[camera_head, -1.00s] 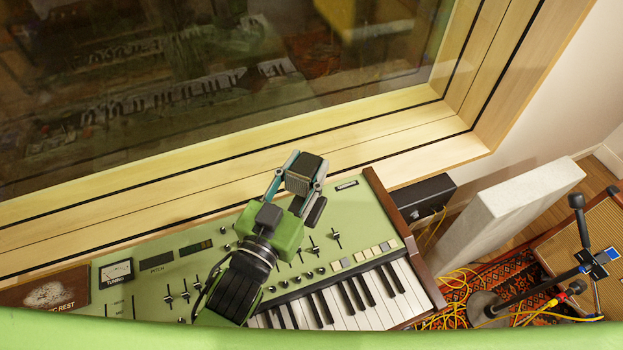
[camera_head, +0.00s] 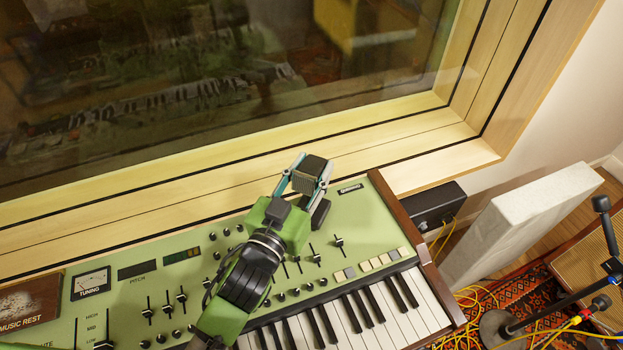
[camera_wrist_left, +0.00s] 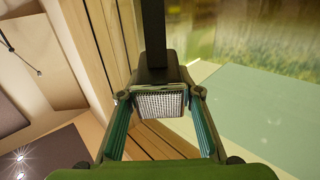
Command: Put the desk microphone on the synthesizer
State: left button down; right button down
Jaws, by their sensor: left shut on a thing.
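My left gripper (camera_head: 308,172) is shut on the desk microphone (camera_head: 311,174), a dark block with a silver mesh grille, held between its two teal-lined fingers. In the left wrist view the grille (camera_wrist_left: 160,103) faces the camera, and a dark stem (camera_wrist_left: 153,35) runs up from it. The synthesizer (camera_head: 222,262), a green panel with sliders, knobs and piano keys, lies below the gripper in the head view. The microphone appears over its back edge, near the right end. I cannot tell whether they touch. My right gripper is not in view.
A wooden window frame (camera_head: 400,147) runs behind the synthesizer. A music rest (camera_head: 30,298) is at its left. A black box (camera_head: 436,203) and a pale panel (camera_head: 533,225) stand to the right, with a microphone stand (camera_head: 540,308) and yellow cables. The synthesizer's right back corner is bare.

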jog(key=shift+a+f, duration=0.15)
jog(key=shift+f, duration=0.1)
pick_arm(q)
jog(key=shift+f, duration=0.1)
jog(key=c, duration=1.5)
grip_release()
jog(key=shift+f, duration=0.15)
jog(key=shift+o, duration=0.3)
jog(key=shift+s, duration=0.1)
